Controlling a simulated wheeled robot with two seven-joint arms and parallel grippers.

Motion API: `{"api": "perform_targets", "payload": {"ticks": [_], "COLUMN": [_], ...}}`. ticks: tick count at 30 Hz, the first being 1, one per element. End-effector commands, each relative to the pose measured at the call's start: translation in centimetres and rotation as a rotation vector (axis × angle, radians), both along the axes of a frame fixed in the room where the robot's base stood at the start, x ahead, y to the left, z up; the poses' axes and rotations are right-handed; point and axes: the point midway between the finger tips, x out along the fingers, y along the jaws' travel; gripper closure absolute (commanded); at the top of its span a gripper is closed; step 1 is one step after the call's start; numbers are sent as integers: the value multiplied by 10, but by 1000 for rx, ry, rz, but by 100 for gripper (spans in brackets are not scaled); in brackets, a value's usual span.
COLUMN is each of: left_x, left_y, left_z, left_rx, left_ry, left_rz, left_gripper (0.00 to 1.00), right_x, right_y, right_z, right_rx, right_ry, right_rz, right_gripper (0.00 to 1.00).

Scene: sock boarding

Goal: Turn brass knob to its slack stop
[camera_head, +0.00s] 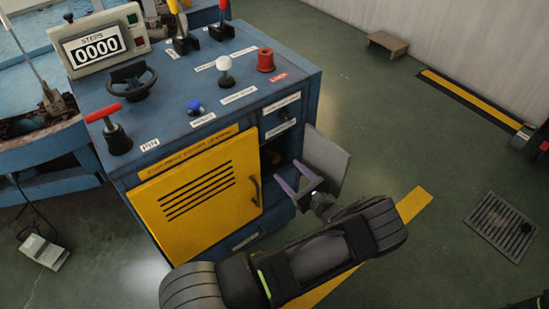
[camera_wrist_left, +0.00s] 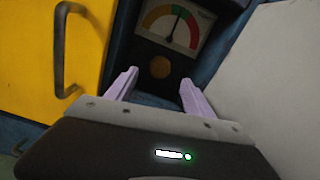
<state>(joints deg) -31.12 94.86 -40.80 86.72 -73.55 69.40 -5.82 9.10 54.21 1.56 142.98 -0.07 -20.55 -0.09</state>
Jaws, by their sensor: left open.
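The round brass knob (camera_wrist_left: 160,68) shows in the left wrist view, on a dark panel below a dial gauge (camera_wrist_left: 172,28) with coloured bands. The gauge needle points nearly straight up, near the green band. My left gripper (camera_wrist_left: 155,88) is open, its two pale purple fingers on either side of the knob's line and apart from it. In the head view my left gripper (camera_head: 297,180) is at the mouth of the open compartment (camera_head: 280,152) in the blue cabinet. Little of the knob can be made out there.
A grey door (camera_head: 326,160) stands open right of the compartment. A yellow louvred door (camera_head: 195,190) with a dark handle (camera_head: 255,190) is on the left. Levers, a handwheel (camera_head: 133,80) and a counter reading 0000 (camera_head: 97,46) are on top.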

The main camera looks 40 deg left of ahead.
Motion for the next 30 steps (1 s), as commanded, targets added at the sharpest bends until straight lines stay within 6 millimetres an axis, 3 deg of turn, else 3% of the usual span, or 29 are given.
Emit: {"api": "perform_targets", "payload": {"ticks": [17,27,30], "left_x": [20,22,22], "left_y": [68,74,74], "left_z": [-1,0,0], "left_rx": [-1,-1,-1], "left_ry": [-1,0,0], "left_rz": [2,0,0], "left_gripper": [39,39,45], "right_x": [0,0,0], "right_y": [0,0,0], "right_z": [-5,-5,-5], "right_rx": [0,0,0], "right_ry": [0,0,0], "right_rz": [0,0,0], "right_gripper": [100,100,100]}}
